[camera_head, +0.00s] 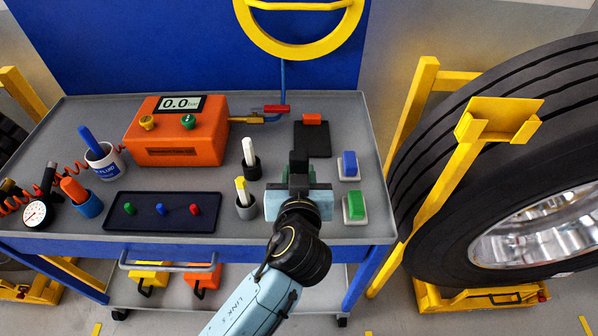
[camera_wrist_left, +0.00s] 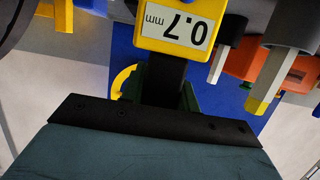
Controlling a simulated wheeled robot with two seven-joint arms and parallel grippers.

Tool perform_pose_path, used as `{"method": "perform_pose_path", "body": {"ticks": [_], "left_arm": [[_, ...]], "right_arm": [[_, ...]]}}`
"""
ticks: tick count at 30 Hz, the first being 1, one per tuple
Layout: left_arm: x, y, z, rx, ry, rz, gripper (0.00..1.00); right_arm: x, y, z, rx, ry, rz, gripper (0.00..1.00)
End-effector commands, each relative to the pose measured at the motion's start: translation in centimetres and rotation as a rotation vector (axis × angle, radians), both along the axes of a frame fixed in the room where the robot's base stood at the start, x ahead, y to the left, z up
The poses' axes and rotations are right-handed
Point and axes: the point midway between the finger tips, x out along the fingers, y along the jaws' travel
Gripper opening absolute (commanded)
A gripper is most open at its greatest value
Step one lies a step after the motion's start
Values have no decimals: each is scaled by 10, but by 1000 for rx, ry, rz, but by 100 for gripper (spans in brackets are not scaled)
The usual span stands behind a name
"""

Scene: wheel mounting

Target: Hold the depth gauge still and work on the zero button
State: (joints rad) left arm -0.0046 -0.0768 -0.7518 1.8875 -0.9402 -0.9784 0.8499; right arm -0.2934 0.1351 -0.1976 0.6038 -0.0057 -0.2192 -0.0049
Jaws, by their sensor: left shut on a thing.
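The depth gauge (camera_wrist_left: 178,28) is a yellow body with a pale display at the top of the left wrist view. My left gripper (camera_head: 298,168) is over the right part of the cart top in the head view. It is shut on the gauge, which lies beyond its dark fingers (camera_wrist_left: 165,82) in the wrist view. In the head view I cannot make out the gauge's yellow body. I cannot see the zero button in either view. My right gripper is not in view.
The cart top (camera_head: 235,185) carries an orange box (camera_head: 178,150) reading 0.0, a dark tray (camera_head: 160,224) with small coloured pieces, cups with markers, and blue (camera_head: 349,163) and green (camera_head: 355,206) blocks. A large tyre (camera_head: 430,150) and yellow stand (camera_head: 445,185) are at right.

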Motion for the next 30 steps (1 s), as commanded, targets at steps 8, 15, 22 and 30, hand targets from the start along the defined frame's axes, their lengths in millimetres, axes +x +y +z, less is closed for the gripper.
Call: {"method": "perform_pose_path", "body": {"ticks": [8,15,22,30], "left_arm": [[0,0,-4,0,-1,-1,1],[0,0,-4,-2,0,0,1],[0,0,-4,0,-2,-1,1],[0,0,-9,-1,-1,0,1]], "right_arm": [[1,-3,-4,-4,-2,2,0],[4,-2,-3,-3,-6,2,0],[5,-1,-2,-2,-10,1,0],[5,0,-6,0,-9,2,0]]}}
